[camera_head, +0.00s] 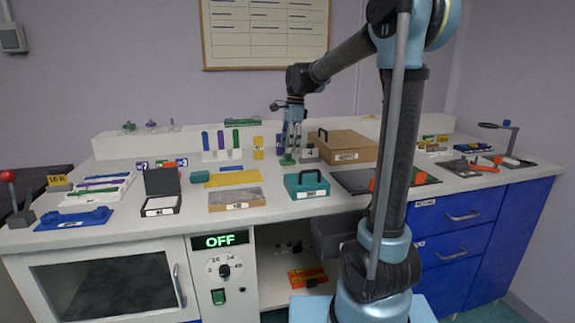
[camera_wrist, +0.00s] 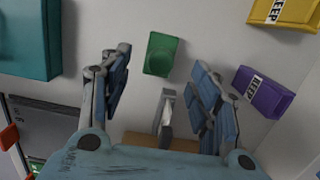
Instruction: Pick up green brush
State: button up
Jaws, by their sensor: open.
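A green object (camera_wrist: 161,54), which looks like the green brush, stands on the white counter in the wrist view. It also shows as a small green shape (camera_head: 287,160) in the head view, just below my gripper (camera_head: 291,146). My gripper (camera_wrist: 160,62) is open and points down, its two fingers on either side of the green object in the wrist view. Nothing is held. I cannot tell the exact height gap or whether a finger touches it. No bristles can be made out.
A grey piece (camera_wrist: 164,112) sits close by between the fingers' view. A purple KEEP block (camera_wrist: 262,92) and a yellow KEEP block (camera_wrist: 285,12) stand to the right in the wrist view. A teal case (camera_head: 307,185) and a wooden box (camera_head: 350,146) flank the spot.

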aim_at(287, 156)
jog(key=shift+s+a+f, duration=0.1)
jog(key=shift+a+f, duration=0.15)
jog(key=shift+f, duration=1.05)
jog(key=shift+a+f, duration=0.2)
jog(key=shift+f, duration=1.05)
jog(key=c, duration=1.3)
jog(key=shift+o, duration=0.2)
jog(key=shift+r, duration=0.1)
notch_tip(287, 156, up, 10)
jog(key=shift+f, duration=0.1)
